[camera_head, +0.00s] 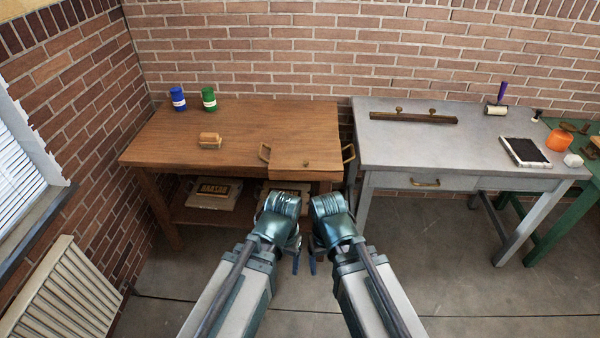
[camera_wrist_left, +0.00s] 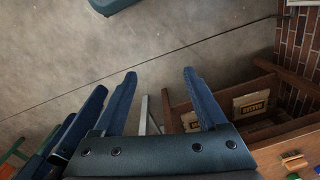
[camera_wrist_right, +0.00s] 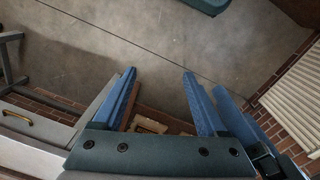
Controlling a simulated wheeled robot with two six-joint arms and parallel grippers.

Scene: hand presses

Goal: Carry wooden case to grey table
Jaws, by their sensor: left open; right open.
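The wooden case (camera_head: 305,166) is a brown box with a brass-coloured handle at each side. It sits at the right front corner of the brown wooden table (camera_head: 240,121). The grey table (camera_head: 385,144) stands to the right of the wooden table, with a drawer in its front. My left gripper (camera_head: 296,263) and my right gripper (camera_head: 312,265) hang side by side in front of the case, apart from it. In the left wrist view the left gripper (camera_wrist_left: 158,72) is open and empty. In the right wrist view the right gripper (camera_wrist_right: 159,73) is open and empty.
A blue can (camera_head: 178,99), a green can (camera_head: 209,98) and a small wooden block (camera_head: 210,140) stand on the wooden table. The grey table holds a dark bar (camera_head: 414,118), a roller (camera_head: 496,108) and a black pad (camera_head: 526,151). Its left middle top is clear.

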